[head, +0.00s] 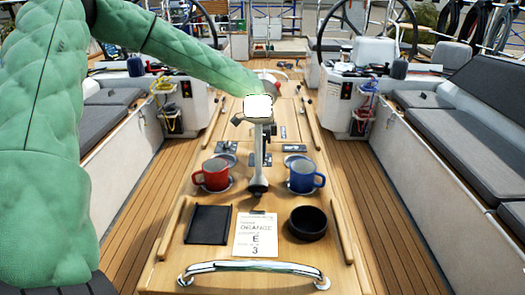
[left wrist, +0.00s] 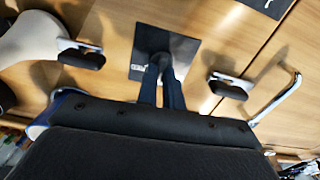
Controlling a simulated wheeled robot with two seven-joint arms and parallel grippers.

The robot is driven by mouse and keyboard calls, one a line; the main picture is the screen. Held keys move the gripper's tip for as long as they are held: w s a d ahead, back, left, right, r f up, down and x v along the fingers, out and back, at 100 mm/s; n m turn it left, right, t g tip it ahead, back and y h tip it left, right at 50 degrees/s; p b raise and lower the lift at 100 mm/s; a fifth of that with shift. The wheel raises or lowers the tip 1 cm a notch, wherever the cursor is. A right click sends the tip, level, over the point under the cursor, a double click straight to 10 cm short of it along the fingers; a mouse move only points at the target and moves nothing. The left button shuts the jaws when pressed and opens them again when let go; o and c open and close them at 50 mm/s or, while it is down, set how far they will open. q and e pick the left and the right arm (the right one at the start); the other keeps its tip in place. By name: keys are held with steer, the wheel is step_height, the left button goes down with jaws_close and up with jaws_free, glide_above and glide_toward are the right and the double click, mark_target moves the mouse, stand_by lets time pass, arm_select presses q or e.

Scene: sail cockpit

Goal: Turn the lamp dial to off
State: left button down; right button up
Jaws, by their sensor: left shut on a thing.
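My left gripper (head: 260,160) points down over the middle of the wooden cockpit table (head: 165,270), its green sleeved arm coming in from the left. In the left wrist view its two dark fingers (left wrist: 163,68) are close together, their tips at a small black panel (left wrist: 187,50) on the wood. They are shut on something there. The dial itself is hidden by the fingertips, so I cannot see which way it points. The panel's small white lettering is too blurred to read. My right gripper is not in view.
A red mug (head: 215,175) and a blue mug (head: 304,178) flank the gripper. Nearer are a black tray (head: 208,225), a printed card (head: 256,240) and a black bowl (head: 307,224). A chrome rail (head: 255,267) crosses the near end. Grey bench seats (head: 455,140) line the sides.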

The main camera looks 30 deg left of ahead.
arm_select(q)
steer(key=n+b, duration=0.1)
steer(key=n, duration=0.3)
steer(key=shift+w+a+n, duration=0.1)
steer(key=shift+n, duration=0.2)
steer(key=n+b, duration=0.1)
steer(key=n, duration=0.2)
steer(key=shift+w+a+n, duration=0.1)
steer(key=shift+n, duration=0.2)
steer(key=shift+a+n+b, duration=0.1)
steer(key=shift+n+b, duration=0.2)
steer(key=shift+n, duration=1.3)
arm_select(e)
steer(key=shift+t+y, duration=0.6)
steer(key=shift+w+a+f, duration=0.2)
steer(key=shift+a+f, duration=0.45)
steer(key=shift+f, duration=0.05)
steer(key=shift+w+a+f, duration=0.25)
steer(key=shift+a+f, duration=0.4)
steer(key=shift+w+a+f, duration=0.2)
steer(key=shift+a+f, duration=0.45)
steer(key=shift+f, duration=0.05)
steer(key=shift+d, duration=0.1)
arm_select(q)
steer(key=c, duration=1.5)
jaws_free()
steer(key=shift+c, duration=0.2)
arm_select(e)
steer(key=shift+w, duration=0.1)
